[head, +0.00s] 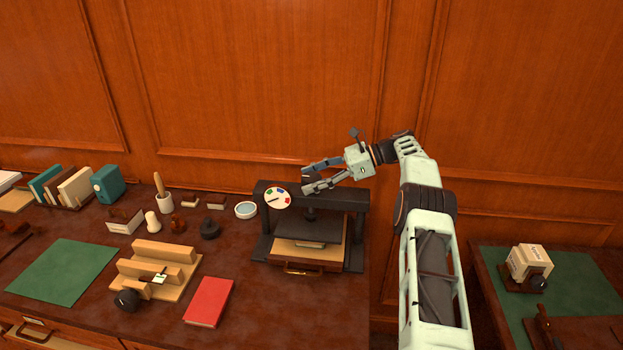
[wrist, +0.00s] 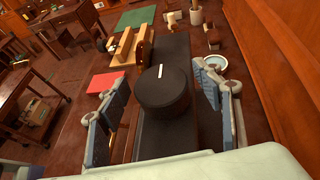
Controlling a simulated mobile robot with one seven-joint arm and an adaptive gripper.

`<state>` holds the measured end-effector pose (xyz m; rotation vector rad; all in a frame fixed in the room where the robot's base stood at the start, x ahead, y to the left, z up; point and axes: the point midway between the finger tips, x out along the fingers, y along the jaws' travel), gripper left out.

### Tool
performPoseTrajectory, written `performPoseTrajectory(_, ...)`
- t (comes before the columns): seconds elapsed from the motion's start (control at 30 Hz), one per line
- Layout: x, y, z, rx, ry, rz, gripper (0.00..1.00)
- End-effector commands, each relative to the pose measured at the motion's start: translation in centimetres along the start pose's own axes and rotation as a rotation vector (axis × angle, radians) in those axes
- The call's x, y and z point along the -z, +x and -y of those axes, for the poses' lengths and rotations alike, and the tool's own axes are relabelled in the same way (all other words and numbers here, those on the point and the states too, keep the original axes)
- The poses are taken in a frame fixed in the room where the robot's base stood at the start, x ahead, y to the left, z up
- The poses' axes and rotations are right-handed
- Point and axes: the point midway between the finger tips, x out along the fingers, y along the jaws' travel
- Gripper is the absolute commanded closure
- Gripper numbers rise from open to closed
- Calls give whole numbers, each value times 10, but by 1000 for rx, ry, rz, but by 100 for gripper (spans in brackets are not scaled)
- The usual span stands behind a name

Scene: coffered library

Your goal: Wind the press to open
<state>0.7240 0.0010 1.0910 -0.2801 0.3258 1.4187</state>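The black press (head: 357,228) stands at the right end of the desk, with a top beam, a central screw and a pale board with a grey block below. A white dial (head: 277,198) with coloured marks and a dark pointer is on the beam's front left. In the wrist view a round black knob (wrist: 163,92) with a white mark sits on the beam (wrist: 160,142). My gripper (head: 306,181) is above the beam; its fingers are open, one on each side of the knob, and in the wrist view (wrist: 163,88) gaps show between fingers and knob. The knob is mostly hidden in the head view.
Left of the press are a red book (head: 209,302), a wooden rack (head: 165,252), a green mat (head: 62,270), a round blue-white dish (head: 246,210) and several stamps. A wooden wall stands close behind. A second desk (head: 492,290) is at right, across a gap.

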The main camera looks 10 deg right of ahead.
Motion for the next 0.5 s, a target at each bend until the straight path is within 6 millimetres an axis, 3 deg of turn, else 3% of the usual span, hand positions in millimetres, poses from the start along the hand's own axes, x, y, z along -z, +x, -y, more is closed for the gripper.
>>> performPoseTrajectory(0.27,-4,-2,1,3,-3,1,40)
performPoseTrajectory(0.5,-37,-16,1,4,-6,0,40)
